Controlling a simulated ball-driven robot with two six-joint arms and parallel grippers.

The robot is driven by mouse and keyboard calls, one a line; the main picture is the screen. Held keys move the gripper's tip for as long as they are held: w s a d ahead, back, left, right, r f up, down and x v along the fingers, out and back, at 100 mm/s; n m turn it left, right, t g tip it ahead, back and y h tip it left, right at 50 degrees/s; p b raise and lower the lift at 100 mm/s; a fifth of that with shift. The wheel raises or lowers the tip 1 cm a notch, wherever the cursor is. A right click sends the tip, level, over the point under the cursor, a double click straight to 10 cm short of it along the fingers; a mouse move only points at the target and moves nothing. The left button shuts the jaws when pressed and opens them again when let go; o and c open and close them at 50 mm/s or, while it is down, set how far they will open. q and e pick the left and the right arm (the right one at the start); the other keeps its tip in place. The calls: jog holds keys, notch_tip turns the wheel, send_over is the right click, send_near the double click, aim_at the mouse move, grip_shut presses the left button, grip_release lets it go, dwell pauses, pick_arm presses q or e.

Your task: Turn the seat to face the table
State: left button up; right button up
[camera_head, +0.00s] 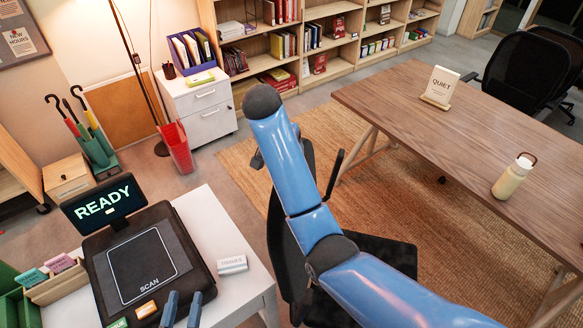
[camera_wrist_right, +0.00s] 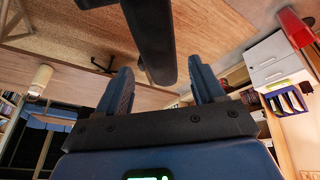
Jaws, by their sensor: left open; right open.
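A black swivel chair, the seat (camera_head: 385,254), stands between the small white desk and the wooden table (camera_head: 455,140). Its backrest (camera_head: 279,235) is on the left and its seat pan extends right; my right arm hides much of it. In the right wrist view my right gripper (camera_wrist_right: 162,88) is open, and a dark bar (camera_wrist_right: 148,35), seemingly part of the chair, shows between and beyond its fingers. I cannot tell whether they touch. The head view does not show that gripper. My left gripper (camera_head: 184,296) is open and empty at the bottom, over the small desk.
A bottle (camera_head: 513,177) and QUIET sign (camera_head: 440,86) stand on the table. Another black chair (camera_head: 523,70) is beyond it. Woven rug (camera_head: 460,255) lies open beneath the table.

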jog(key=x, duration=0.7)
jog(key=shift+d+f+p, duration=0.1)
jog(key=shift+d+p, duration=0.15)
jog(key=shift+p, duration=0.1)
jog(key=shift+w+f, duration=0.2)
jog(key=shift+f, duration=0.35)
grip_shut()
